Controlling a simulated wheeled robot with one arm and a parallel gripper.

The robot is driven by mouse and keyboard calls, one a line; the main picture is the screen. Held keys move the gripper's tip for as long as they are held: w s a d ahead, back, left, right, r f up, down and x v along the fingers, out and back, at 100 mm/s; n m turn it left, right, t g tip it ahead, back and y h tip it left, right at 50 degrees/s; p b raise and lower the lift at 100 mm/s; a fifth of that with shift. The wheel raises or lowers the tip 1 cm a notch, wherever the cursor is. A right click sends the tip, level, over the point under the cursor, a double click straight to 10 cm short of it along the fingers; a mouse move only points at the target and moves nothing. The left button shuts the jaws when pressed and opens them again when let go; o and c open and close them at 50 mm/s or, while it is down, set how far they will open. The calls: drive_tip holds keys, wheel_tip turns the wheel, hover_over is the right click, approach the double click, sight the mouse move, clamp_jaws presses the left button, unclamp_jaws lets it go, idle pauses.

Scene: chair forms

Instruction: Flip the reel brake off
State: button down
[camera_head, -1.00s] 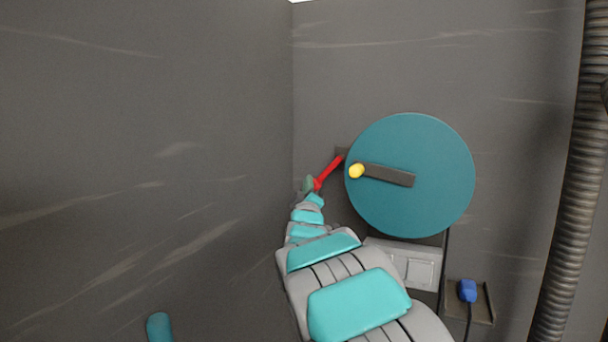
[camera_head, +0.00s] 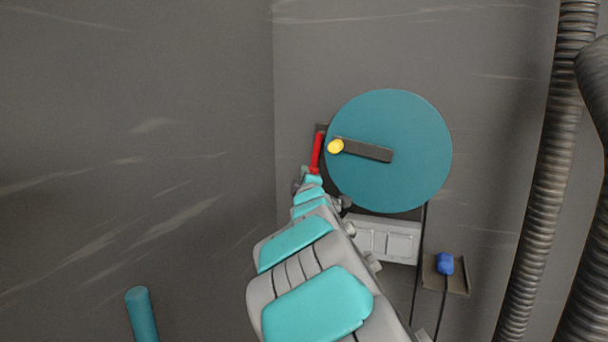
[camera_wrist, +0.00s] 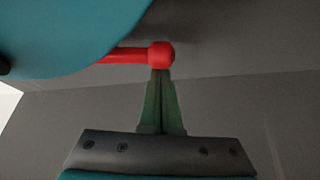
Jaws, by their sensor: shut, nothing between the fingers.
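The reel (camera_head: 405,170) is a large teal disc on the back wall, with a dark crank arm (camera_head: 368,151) and a yellow knob (camera_head: 336,146). The red brake lever (camera_head: 317,150) is at the reel's left edge, hanging down and nearly upright in the head view. In the wrist view the lever (camera_wrist: 130,54) lies across the top, ending in a round red knob. My gripper (camera_wrist: 161,74) is shut and empty, its fingertips at the lever's knob, seemingly touching it. In the head view my gripper (camera_head: 306,172) is small and partly hidden by my arm.
A white panel box (camera_head: 400,240) sits below the reel. A blue plug (camera_head: 445,264) rests on a small dark shelf (camera_head: 460,280) with a cable hanging. Ribbed hoses (camera_head: 540,180) run down the right. A plain grey wall (camera_head: 130,150) fills the left; a teal cylinder (camera_head: 142,315) is at lower left.

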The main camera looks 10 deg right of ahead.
drive_tip(key=s+f, duration=0.1)
drive_tip(key=s, duration=0.6)
drive_tip(key=shift+a+b, duration=0.4)
drive_tip(key=shift+b, duration=0.05)
drive_tip(key=shift+s, duration=0.1)
